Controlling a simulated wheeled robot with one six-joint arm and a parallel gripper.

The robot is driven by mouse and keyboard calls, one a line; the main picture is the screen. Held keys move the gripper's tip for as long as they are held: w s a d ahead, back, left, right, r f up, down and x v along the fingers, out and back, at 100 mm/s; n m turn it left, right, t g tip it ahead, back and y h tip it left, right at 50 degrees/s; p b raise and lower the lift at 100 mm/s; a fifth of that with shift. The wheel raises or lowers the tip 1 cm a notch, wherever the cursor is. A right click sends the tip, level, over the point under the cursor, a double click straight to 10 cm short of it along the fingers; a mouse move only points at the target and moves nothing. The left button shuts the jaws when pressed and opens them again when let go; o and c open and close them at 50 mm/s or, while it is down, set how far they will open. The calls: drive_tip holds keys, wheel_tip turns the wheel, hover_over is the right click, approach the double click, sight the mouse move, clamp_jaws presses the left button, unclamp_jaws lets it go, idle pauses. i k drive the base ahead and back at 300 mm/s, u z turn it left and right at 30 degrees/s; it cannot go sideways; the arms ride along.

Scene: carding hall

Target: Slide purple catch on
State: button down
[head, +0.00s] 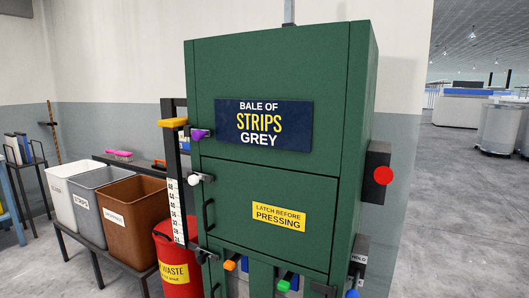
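The purple catch (200,134) sits on the upper left of a green press cabinet (280,65), near its left edge and left of the "BALE OF STRIPS GREY" sign (263,125). Its purple end points right onto the cabinet front. It is too small here to tell how far it is slid. A white-knobbed catch (194,180) is below it at the same edge. My gripper is not in view.
Orange (229,265), green (284,285) and blue (352,293) knobs line the lower front. A red button (383,175) is at the right side. A yellow-topped scale post (173,122), red waste bin (176,262) and bench of bins (133,212) stand left. Floor at right is clear.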

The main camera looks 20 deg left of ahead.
sight(197, 134)
drive_tip(key=u, duration=1.85)
drive_tip(key=i, duration=1.15)
drive_tip(key=z, duration=0.2)
